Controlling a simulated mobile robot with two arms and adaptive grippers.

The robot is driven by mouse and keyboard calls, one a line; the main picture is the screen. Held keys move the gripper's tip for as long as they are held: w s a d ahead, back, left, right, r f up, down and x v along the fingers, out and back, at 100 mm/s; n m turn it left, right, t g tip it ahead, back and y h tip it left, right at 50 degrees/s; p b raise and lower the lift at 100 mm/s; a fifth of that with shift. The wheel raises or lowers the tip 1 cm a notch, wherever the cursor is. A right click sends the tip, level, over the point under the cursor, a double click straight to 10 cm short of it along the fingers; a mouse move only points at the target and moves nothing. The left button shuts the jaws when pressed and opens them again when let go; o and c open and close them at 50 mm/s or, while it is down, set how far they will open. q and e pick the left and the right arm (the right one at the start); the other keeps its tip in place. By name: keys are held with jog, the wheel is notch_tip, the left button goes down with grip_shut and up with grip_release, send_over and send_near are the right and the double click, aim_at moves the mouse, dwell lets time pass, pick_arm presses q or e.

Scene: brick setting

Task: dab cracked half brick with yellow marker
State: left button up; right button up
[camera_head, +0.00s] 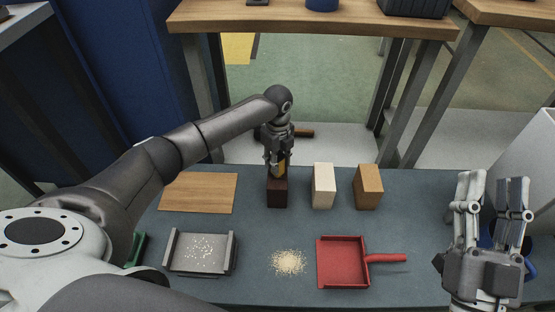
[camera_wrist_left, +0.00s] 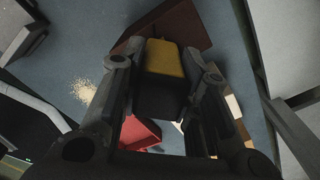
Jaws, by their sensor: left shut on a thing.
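My left gripper (camera_head: 279,165) is shut on the yellow marker (camera_head: 282,168), directly above a dark brown brick (camera_head: 277,194). In the left wrist view the marker (camera_wrist_left: 166,58) shows a yellow end and a black body between the fingers, with the dark brown brick (camera_wrist_left: 188,22) just beyond its yellow end. I cannot tell whether they touch. A cream brick (camera_head: 323,188) and a tan brick (camera_head: 368,188) stand to the right. No crack is clear on any brick. My right gripper (camera_head: 496,185) is open and empty at the right, fingers pointing up.
A wooden board (camera_head: 199,193) lies left of the bricks. In front are a grey metal tray (camera_head: 232,262) with white bits, a pile of tan crumbs (camera_head: 289,262) and a red dustpan (camera_head: 343,279). A blue object (camera_head: 487,240) is partly hidden behind my right gripper.

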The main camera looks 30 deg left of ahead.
pick_arm(q)
jog(key=shift+s+f+p, duration=0.1)
jog(key=shift+f+p, duration=0.05)
jog(key=shift+p, duration=0.15)
pick_arm(e)
jog(key=shift+w+f+g, duration=0.3)
jog(key=shift+f+g, duration=0.05)
jog(key=shift+f, duration=0.2)
jog(key=shift+w+f+g, duration=0.25)
jog(key=shift+f+g, duration=0.1)
jog(key=shift+f, duration=0.15)
dwell(3.1)
